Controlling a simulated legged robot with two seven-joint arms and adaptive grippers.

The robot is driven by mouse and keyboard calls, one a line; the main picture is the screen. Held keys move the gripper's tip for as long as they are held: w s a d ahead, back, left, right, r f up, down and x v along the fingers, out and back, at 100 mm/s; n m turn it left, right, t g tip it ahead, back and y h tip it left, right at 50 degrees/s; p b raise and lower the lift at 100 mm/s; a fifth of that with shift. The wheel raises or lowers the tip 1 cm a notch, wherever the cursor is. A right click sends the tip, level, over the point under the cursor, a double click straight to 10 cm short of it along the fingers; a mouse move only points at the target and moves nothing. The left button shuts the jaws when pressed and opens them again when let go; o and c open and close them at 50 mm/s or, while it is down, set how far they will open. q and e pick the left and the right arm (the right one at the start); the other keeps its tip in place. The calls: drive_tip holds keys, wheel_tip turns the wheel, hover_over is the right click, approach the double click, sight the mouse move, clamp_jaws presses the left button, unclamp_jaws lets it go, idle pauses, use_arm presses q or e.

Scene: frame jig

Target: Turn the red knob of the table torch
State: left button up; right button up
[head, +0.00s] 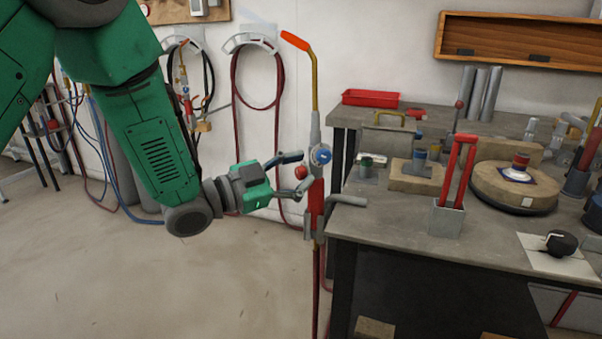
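The table torch (314,135) stands upright at the left edge of the workbench, with an orange-red tip, a brass neck, a grey body and a red lower part. A blue knob (320,155) sits on its body. The red knob (301,173) shows just left of the body, a little lower. My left gripper (301,174) reaches in from the left with its two fingers apart, one above and one below the red knob. The knob appears between the fingertips; whether they touch it I cannot tell. My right gripper is not in view.
The workbench (395,222) to the right holds a grey holder with red handles (456,185), a round turntable (513,188) and a red tray (370,98). Hoses hang on the wall behind. The floor (170,290) below my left arm is clear.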

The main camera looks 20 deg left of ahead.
use_arm(q)
drive_tip(key=shift+f, duration=0.1)
drive_tip(key=shift+s+a, duration=0.15)
drive_tip(key=shift+s, duration=0.1)
drive_tip(key=v, duration=1.1)
drive_tip(key=shift+a, duration=0.2)
drive_tip(key=shift+f, duration=0.1)
